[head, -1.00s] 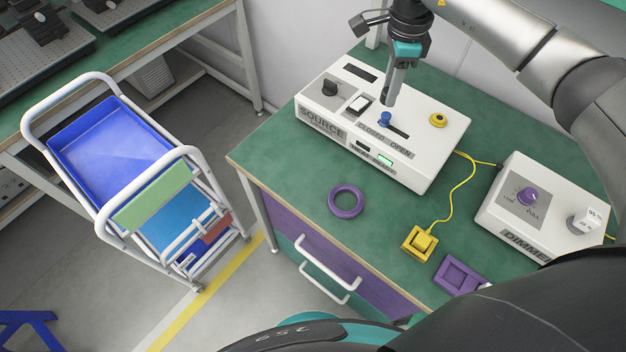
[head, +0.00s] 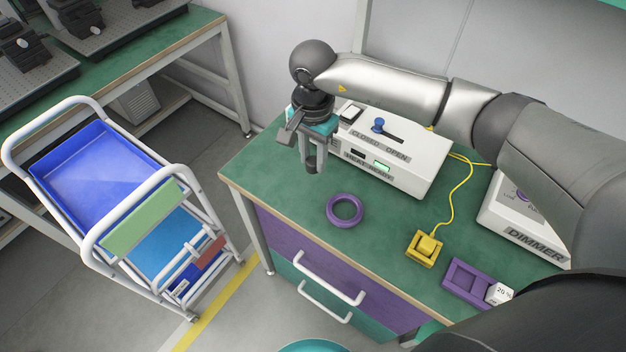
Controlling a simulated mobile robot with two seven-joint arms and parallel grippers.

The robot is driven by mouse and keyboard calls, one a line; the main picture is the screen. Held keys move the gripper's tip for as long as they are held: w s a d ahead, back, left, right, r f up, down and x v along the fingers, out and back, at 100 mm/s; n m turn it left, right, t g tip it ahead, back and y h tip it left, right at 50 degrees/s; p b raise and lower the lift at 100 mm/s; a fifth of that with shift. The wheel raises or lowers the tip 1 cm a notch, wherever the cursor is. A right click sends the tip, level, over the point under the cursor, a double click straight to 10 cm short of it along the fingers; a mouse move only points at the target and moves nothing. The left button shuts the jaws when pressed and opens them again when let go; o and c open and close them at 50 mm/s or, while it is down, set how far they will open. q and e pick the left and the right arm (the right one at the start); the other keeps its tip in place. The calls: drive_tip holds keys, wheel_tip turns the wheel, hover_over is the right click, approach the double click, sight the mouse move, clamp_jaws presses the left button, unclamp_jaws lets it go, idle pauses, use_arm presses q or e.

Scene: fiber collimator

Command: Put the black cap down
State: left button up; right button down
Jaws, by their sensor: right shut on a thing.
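My right gripper (head: 313,165) hangs over the green table, in front of the left end of the white source box. Its fingers point down and are shut on a small dark piece, the black cap (head: 311,163). The cap shows only partly between the fingertips, and I cannot tell whether it touches the table. A purple ring (head: 345,210) lies flat on the table, to the right of and nearer than the gripper, apart from it. My left gripper is not in view.
The source box (head: 405,165) with its blue knob (head: 378,125) stands behind. A yellow holder (head: 426,249), a purple tray (head: 468,282), a small white cube (head: 499,293) and the dimmer box (head: 525,225) are to the right. A blue-tray cart (head: 95,165) stands left. The table's front-left is clear.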

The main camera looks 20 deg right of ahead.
sight(313, 189)
drive_tip(key=shift+f+b, duration=0.5)
drive_tip(key=shift+f, duration=3.45)
drive_tip(key=shift+f, duration=0.2)
drive_tip(key=c, duration=0.6)
unclamp_jaws()
drive_tip(key=shift+r, duration=0.1)
drive_tip(key=shift+r, duration=0.1)
drive_tip(key=shift+r, duration=0.3)
wheel_tip(313, 189, up, 12)
drive_tip(key=shift+f+p, duration=0.25)
drive_tip(key=shift+p, duration=0.5)
